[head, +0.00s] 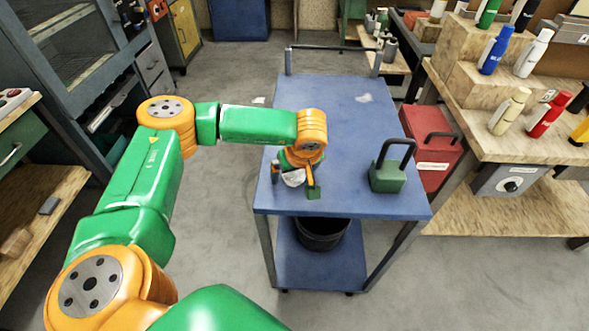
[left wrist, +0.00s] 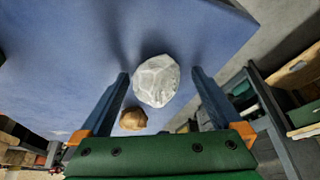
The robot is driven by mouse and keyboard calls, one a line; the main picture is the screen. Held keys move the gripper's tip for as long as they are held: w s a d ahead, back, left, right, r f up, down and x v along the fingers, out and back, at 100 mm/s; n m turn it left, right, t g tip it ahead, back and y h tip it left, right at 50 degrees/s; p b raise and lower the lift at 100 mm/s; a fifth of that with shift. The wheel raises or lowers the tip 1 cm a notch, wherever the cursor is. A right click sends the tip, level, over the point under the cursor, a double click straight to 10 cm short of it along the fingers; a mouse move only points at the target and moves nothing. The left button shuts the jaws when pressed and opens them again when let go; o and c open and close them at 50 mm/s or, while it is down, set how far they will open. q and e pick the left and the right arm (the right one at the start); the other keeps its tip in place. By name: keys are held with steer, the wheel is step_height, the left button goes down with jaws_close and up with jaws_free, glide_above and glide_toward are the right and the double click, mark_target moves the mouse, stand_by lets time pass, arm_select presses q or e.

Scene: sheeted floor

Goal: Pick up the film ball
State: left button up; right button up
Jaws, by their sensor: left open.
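The film ball (left wrist: 156,80) is a white, crumpled, translucent lump on the blue cart top (head: 335,115). In the head view the film ball (head: 293,178) shows near the cart's left front edge, partly covered by my gripper. My left gripper (head: 295,182) is open and low over it. In the left wrist view the two fingers of my left gripper (left wrist: 160,76) stand apart on either side of the ball, with gaps at both sides. I cannot tell whether the ball is fully between the fingertips or just beyond them. My right gripper is not in view.
A small brown lump (left wrist: 132,118) lies close to the film ball. A green weight with a dark handle (head: 389,175) stands right of my gripper. A black bucket (head: 322,236) is on the lower shelf. A red toolbox (head: 425,135) and a bench with bottles stand at the right.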

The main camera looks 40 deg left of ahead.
arm_select(q)
steer(key=shift+w+d, duration=0.15)
steer(key=c, duration=1.4)
steer(key=shift+r, duration=0.1)
